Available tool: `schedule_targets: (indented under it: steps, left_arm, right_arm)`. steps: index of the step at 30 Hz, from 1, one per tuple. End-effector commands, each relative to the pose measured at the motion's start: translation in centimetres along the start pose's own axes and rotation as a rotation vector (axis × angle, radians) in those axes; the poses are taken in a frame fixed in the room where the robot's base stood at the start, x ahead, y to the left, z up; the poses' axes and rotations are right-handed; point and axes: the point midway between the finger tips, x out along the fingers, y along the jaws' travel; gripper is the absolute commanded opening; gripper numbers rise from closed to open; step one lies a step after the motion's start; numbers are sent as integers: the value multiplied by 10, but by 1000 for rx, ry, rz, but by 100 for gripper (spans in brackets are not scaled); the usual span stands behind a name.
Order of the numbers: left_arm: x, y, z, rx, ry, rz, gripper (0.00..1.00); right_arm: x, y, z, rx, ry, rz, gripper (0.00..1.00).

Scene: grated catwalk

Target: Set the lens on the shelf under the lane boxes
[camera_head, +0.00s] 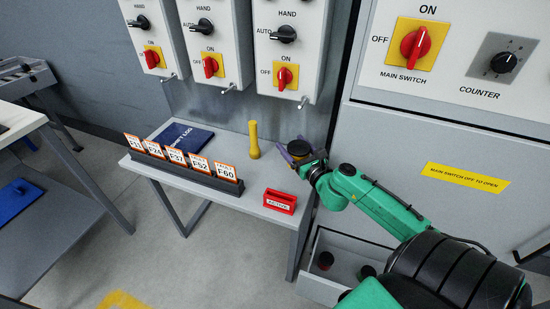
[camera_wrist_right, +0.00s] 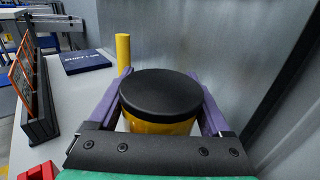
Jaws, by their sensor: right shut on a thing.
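The lens (camera_wrist_right: 160,118), amber with a flat black top, is upright between the purple fingers of my right gripper (camera_head: 297,154). The gripper is shut on it, and the lens (camera_head: 299,147) also shows in the head view. They are over the right back part of the grey shelf (camera_head: 225,180). I cannot tell whether the lens's underside touches the shelf. The lane boxes (camera_head: 290,45) hang on the wall above the shelf, each with a black knob and a red switch. My left gripper is not in view.
On the shelf are a yellow flashlight-like cylinder (camera_head: 253,139), a blue log book (camera_head: 183,136), a rack of tags (camera_head: 185,171) and a red "ACTIVE" holder (camera_head: 280,201). An open drawer (camera_head: 318,285) holds dark round pieces. The main switch cabinet (camera_head: 430,140) stands at right.

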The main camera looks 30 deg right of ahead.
Motion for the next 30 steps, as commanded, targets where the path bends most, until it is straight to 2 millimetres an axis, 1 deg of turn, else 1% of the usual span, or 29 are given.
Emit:
schedule_targets:
  steps: [1, 3, 5, 10, 12, 15, 20, 21, 22, 30]
  left_arm:
    - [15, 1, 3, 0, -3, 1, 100]
    - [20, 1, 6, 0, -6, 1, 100]
    - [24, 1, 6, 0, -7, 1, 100]
    - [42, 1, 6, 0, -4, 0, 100]
    - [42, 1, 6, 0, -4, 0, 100]
    - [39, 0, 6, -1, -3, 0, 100]
    - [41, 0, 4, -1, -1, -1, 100]
    - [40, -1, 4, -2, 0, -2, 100]
    - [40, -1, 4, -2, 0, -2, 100]
    - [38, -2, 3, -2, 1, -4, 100]
  right_arm:
    - [0, -1, -21, 4, 0, -4, 27]
    - [0, 0, -33, 4, 0, -3, 27]
    - [0, -1, -40, 3, 0, -2, 27]
    - [0, 0, -72, 4, 0, -2, 27]
    - [0, -1, -76, 2, 0, -2, 27]
    - [0, 0, -72, 0, 0, 0, 27]
    - [0, 0, -75, 1, 0, 0, 27]
    - [0, 0, -74, 0, 1, 0, 98]
    - [0, 0, -74, 0, 1, 0, 100]
    - [0, 0, -72, 0, 1, 0, 100]
